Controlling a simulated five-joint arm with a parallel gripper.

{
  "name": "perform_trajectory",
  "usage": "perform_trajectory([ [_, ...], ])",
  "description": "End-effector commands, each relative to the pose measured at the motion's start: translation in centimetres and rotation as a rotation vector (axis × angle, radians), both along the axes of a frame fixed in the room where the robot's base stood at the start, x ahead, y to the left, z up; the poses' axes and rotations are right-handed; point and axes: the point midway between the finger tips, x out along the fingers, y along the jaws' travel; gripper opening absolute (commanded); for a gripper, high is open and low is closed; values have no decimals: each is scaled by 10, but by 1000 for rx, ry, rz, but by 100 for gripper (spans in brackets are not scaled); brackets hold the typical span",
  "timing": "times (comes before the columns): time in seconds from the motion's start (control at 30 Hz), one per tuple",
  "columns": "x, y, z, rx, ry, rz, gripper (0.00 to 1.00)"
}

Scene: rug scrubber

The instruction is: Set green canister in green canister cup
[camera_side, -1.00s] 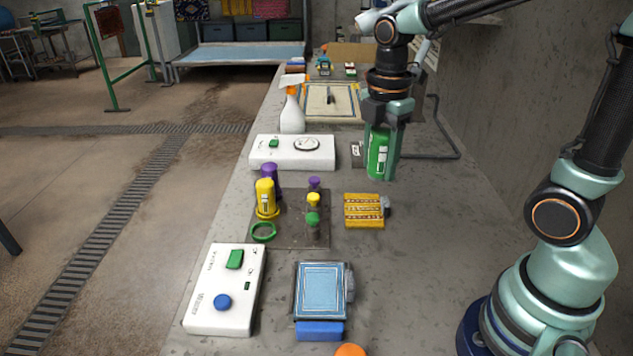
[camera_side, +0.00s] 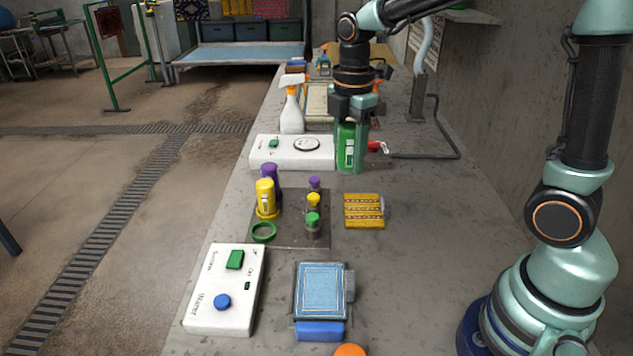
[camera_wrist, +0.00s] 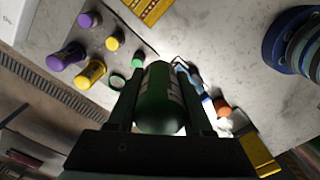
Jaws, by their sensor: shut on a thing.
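My gripper (camera_side: 351,150) is shut on the green canister (camera_side: 349,158) and holds it upright above the counter, right of the white scale-like box. In the wrist view the canister (camera_wrist: 160,100) sits between my two fingers. The green canister cup (camera_side: 263,232) is an empty green ring at the front left corner of the dark plate; the wrist view shows a green ring (camera_wrist: 117,82) too. Yellow (camera_side: 265,196) and purple (camera_side: 270,175) canisters stand in line behind it on the plate's left side.
Purple, yellow and green knobs (camera_side: 313,220) stand on the plate (camera_side: 290,233). A yellow patterned block (camera_side: 364,211) lies right of it. A white switch box (camera_side: 225,290) and blue pad (camera_side: 321,290) lie in front. A spray bottle (camera_side: 291,108) stands behind the white box (camera_side: 290,152).

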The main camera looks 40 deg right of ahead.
Motion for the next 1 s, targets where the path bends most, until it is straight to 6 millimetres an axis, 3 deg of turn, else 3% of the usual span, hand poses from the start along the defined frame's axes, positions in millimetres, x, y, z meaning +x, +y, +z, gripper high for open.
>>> perform_trajectory([
  [0.2, 53, 32, -25, -1, 4, 3, 2],
  [0.5, 109, 82, -74, -1, 3, 3, 2],
  [0.73, 129, 108, -104, -1, 2, 2, 2],
  [1.0, 134, 117, -118, 0, 0, -1, 2],
])
